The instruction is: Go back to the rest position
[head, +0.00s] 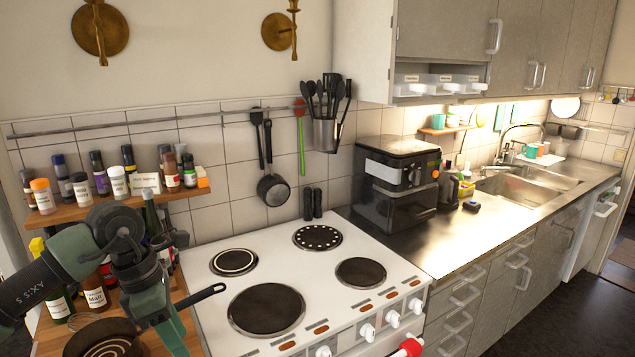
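My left arm comes in from the left, and my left gripper (160,318) points down over the wooden shelf beside the cooker. A dark pan (104,340) with a spiral pattern sits under it at the bottom left. A dark handle (207,294) sticks out from behind the gripper toward the hob. The gripper overlaps the line between pan and handle, so I cannot tell whether its fingers close on the handle. My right gripper is not in view.
The white cooker (330,290) has several dark plates with nothing on them. Bottles (60,300) crowd the shelf around my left arm, under a spice rack (120,205). A black air fryer (395,185) stands on the steel counter. A small pan (272,190) hangs on the wall.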

